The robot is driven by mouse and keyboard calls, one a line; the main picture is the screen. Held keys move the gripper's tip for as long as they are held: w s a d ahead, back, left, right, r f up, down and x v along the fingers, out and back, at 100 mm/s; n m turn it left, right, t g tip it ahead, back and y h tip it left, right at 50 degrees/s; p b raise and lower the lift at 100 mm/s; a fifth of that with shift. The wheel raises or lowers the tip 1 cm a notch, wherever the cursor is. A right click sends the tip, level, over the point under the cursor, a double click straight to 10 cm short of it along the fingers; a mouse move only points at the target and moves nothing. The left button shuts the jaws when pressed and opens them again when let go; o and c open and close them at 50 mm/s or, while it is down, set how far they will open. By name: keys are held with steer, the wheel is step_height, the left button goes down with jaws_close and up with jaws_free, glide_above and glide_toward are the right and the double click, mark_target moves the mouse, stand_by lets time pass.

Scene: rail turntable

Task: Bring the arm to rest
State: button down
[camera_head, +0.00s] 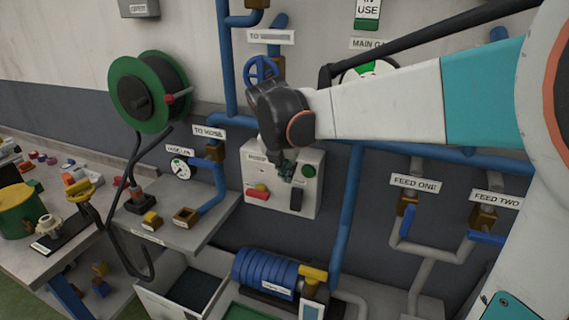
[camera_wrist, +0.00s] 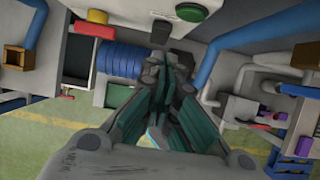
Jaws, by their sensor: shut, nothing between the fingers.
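My arm reaches in from the right in the head view and ends at my gripper (camera_head: 286,168), which is in front of the grey control box (camera_head: 267,205) on the wall. In the wrist view my gripper (camera_wrist: 167,75) points away from me, its fingers together and empty. The box carries a green button (camera_head: 309,171), a red part (camera_head: 257,192) and a dark switch (camera_head: 296,199). In the wrist view the green button (camera_wrist: 191,12) and the red part (camera_wrist: 95,29) show beyond the fingers. I cannot tell whether the fingertips touch the box.
A green hose reel (camera_head: 147,92) hangs at the left above a cluttered bench (camera_head: 85,243). Blue pipes (camera_head: 345,215) run along the wall around the box. A blue ribbed motor (camera_head: 266,274) stands below. Valves labelled feed one (camera_head: 415,184) and feed two (camera_head: 495,199) are at the right.

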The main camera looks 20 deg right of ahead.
steer(key=shift+s, duration=0.15)
steer(key=s+a+f+m+t+y+b, duration=0.1)
steer(key=s+a+f+m, duration=0.1)
steer(key=s+m, duration=0.5)
steer(key=s+a+f+m+t+y+b, duration=0.1)
steer(key=s+a+f+m, duration=0.1)
steer(key=s+m, duration=0.5)
steer(key=s+a+f+m+t+y+b, duration=0.1)
steer(key=s+a+f+m, duration=0.2)
steer(key=s+m, duration=0.4)
steer(key=a+m, duration=0.1)
steer(key=m, duration=0.4)
steer(key=shift+s+a+m+t+y+b, duration=0.25)
steer(key=shift+a+m+t+y+b, duration=0.05)
steer(key=shift+a+m+t+b, duration=0.1)
